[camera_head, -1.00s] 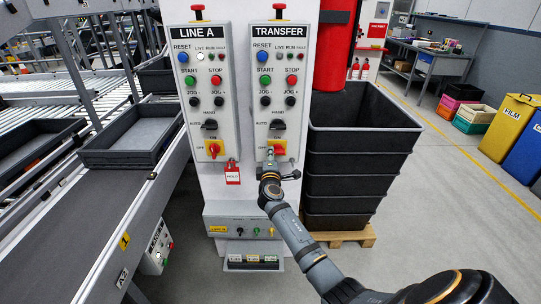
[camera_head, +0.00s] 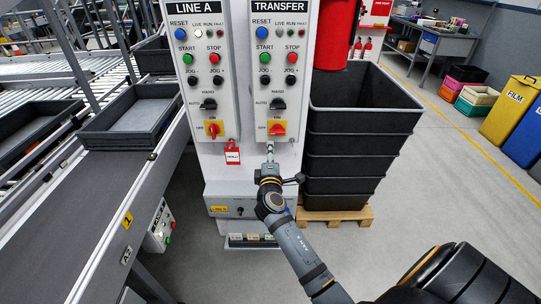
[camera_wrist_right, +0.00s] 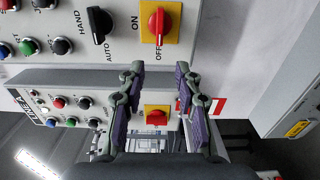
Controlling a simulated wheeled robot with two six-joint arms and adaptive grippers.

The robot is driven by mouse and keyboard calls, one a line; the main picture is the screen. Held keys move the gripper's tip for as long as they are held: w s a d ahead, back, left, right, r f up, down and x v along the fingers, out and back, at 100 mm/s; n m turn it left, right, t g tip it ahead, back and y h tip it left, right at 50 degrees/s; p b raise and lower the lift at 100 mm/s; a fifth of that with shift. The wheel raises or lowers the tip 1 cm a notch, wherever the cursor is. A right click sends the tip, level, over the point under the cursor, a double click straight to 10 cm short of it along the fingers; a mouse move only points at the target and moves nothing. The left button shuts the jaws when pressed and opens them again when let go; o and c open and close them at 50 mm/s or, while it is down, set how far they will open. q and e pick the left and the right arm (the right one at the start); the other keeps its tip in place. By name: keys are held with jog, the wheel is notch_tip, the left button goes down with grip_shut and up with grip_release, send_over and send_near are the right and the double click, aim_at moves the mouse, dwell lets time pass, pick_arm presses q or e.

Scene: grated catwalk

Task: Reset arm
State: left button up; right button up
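My right gripper (camera_head: 270,152) is just below the TRANSFER panel (camera_head: 250,75) in the head view. In the right wrist view the gripper (camera_wrist_right: 155,72) is open, with nothing between its fingers. The red TRANSFER switch (camera_head: 277,128) on its yellow plate is clear of the fingers; in the wrist view its knob (camera_wrist_right: 158,22) lies along the OFF direction. The LINE A panel (camera_head: 225,110) stands to the left; its red switch (camera_head: 213,129) is upright, toward ON. My left gripper is not in view.
A red tag (camera_head: 232,155) hangs under the LINE A panel. Stacked dark bins (camera_head: 350,165) on a wooden pallet (camera_head: 335,216) stand close to the right of the forearm. A conveyor (camera_head: 85,205) with a grey tray (camera_head: 140,118) runs at left. Floor at right is open.

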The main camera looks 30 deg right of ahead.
jog(key=shift+s+a, duration=0.35)
jog(key=shift+s, duration=0.2)
jog(key=shift+f, duration=0.1)
jog(key=s+a+f+m+g+y, duration=0.1)
jog(key=s+f+g+y, duration=0.3)
jog(key=f, duration=0.9)
jog(key=s+a+f+m+g, duration=0.15)
jog(key=s+f, duration=0.45)
jog(key=f, duration=0.7)
jog(key=s+a+f+m+g+y, duration=0.15)
jog(key=s+f, duration=0.35)
jog(key=f, duration=0.8)
jog(key=s+f+m+g+y, duration=0.1)
jog(key=s+f+m+g, duration=0.1)
jog(key=s+f, duration=0.4)
jog(key=s+a+f+m+g+y, duration=0.1)
jog(key=s+f, duration=0.4)
jog(key=s, duration=1.1)
jog(key=s+f+m+g+y, duration=0.1)
jog(key=s+f+m+g, duration=0.3)
jog(key=s, duration=0.7)
notch_tip(320, 180, down, 3)
jog(key=shift+s+a+r+m+p, duration=0.2)
jog(key=shift+s+m+p, duration=0.1)
jog(key=shift+s+p, duration=0.1)
